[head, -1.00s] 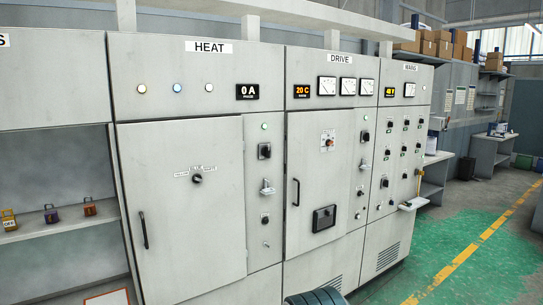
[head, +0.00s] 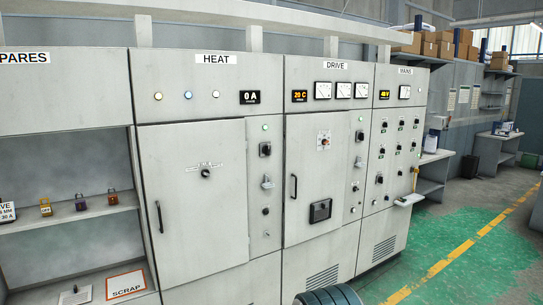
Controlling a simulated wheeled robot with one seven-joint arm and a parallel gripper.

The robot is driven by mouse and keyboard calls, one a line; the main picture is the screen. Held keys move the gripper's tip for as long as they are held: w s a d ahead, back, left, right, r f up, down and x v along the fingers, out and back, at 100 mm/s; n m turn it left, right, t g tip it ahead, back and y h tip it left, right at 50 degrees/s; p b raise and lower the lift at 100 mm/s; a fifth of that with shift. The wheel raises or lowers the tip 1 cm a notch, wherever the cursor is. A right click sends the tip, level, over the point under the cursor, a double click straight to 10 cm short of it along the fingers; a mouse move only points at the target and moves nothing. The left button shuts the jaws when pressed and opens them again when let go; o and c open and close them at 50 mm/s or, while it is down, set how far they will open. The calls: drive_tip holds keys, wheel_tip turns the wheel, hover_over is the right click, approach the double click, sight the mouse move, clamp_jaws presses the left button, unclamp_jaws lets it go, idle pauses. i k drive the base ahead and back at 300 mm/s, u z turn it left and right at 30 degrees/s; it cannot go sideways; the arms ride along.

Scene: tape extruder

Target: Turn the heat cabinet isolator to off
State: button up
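The heat cabinet (head: 190,235) stands left of centre under a HEAT sign (head: 216,59); its door looks shut. A display (head: 249,97) above reads 0 A. The narrow panel right of the door carries a black rotary switch (head: 265,149) under a small pale lamp (head: 265,127), a pale metal latch-like part (head: 267,183) and a small black knob (head: 265,211).
The drive cabinet (head: 335,153) and mains cabinet (head: 381,246) stand to the right. A spares shelf (head: 90,215) with small coloured parts is at left, above a SCRAP sign (head: 126,284). Green floor with a yellow line (head: 447,262) is clear at right.

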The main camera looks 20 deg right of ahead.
sight(266, 150)
drive_tip(key=z, duration=0.6)
drive_tip(key=i, duration=0.4)
drive_tip(key=z, duration=0.65)
drive_tip(key=i, duration=1.4)
drive_tip(key=u, duration=0.5)
drive_tip(key=i, duration=1)
drive_tip(key=u, duration=1)
drive_tip(key=i, duration=0.25)
drive_tip(key=z, duration=1.5)
drive_tip(key=k, duration=0.75)
drive_tip(key=u, duration=1.6)
